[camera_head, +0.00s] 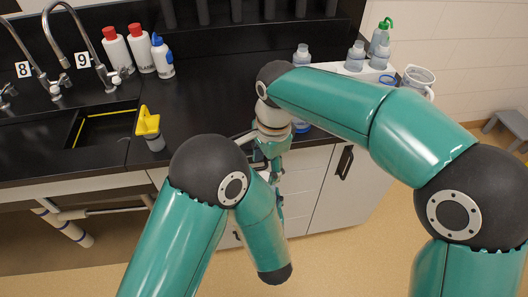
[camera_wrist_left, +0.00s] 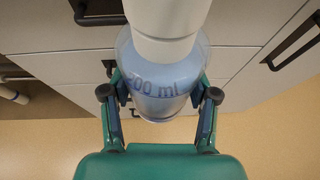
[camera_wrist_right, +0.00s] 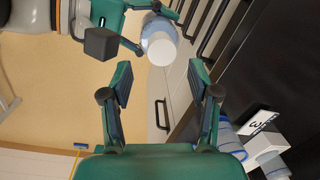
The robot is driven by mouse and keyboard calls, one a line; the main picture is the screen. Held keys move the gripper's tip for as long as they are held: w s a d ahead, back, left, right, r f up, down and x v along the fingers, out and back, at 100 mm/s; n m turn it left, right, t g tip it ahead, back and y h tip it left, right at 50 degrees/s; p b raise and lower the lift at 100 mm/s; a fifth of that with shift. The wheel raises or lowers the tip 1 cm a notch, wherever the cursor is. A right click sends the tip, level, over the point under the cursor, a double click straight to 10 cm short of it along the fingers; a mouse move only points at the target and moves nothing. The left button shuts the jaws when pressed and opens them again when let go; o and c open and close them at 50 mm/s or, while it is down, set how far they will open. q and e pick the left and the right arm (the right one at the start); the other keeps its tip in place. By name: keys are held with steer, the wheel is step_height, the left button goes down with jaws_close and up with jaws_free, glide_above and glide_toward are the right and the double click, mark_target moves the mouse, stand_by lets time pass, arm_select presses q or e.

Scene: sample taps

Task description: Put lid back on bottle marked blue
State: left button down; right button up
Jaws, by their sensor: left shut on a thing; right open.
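My right gripper (camera_wrist_right: 160,90) is open and empty, a little apart from the bottle. I cannot make out a blue mark.
Red-capped bottles (camera_head: 115,50) stand left, near a sink (camera_head: 100,130) and a yellow item (camera_head: 148,120).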

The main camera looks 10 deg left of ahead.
steer(key=n, duration=0.6)
steer(key=shift+d+r+n, duration=0.15)
steer(key=shift+n, duration=0.25)
steer(key=n, duration=0.6)
steer(key=shift+d+r, duration=0.1)
steer(key=shift+r, duration=0.1)
steer(key=n, duration=0.6)
steer(key=shift+d+r+n, duration=0.1)
steer(key=shift+r+n, duration=0.05)
steer(key=shift+n, duration=0.25)
steer(key=n, duration=0.4)
steer(key=shift+r, duration=0.15)
steer(key=n, duration=0.6)
steer(key=shift+r+n+h, duration=0.2)
steer(key=shift+n+h, duration=0.1)
steer(key=n, duration=0.4)
steer(key=shift+r, duration=0.15)
steer(key=n, duration=0.4)
steer(key=shift+w+r+n, duration=0.1)
steer(key=shift+r+n, duration=0.05)
steer(key=shift+n, duration=0.15)
steer(key=n, duration=0.5)
steer(key=shift+r+g, duration=0.25)
steer(key=shift+g, duration=0.05)
steer(key=shift+w+a+r+n, duration=0.15)
steer(key=shift+a+n, duration=0.1)
steer(key=shift+n, duration=0.55)
steer(key=shift+w+a, duration=0.1)
steer(key=shift+a, duration=0.35)
